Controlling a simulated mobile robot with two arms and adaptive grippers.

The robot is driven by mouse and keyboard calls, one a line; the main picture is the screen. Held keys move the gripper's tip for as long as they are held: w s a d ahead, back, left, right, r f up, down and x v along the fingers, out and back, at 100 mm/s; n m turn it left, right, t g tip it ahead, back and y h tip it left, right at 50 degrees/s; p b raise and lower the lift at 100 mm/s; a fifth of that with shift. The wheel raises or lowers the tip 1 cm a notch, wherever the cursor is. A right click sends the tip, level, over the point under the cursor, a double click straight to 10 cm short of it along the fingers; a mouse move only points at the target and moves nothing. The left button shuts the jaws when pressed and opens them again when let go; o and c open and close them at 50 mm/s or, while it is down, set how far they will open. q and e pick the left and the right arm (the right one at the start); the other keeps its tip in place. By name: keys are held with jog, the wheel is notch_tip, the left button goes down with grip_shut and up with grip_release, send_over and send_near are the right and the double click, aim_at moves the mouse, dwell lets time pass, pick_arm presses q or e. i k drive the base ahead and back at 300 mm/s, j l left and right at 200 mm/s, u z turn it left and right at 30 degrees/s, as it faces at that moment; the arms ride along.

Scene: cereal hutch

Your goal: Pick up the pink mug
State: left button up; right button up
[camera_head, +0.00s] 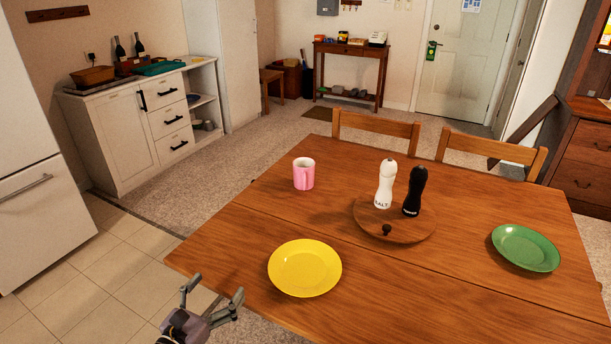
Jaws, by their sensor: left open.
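The pink mug (303,174) stands upright on the wooden table (400,285), near its far left edge. My left gripper (212,291) is at the bottom left of the head view, by the table's near left edge. Its fingers are spread apart with nothing between them. It is well apart from the mug, nearer to me and to the left. My right gripper is not in view.
A yellow plate (305,268) lies between my left gripper and the mug. A round wooden board (411,233) holds a white salt mill (385,184) and a black mill (414,191). A green plate (525,248) lies at the right. Two chairs (376,128) stand behind the table.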

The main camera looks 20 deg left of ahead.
aim_at(304, 177)
jog(key=i, duration=1.15)
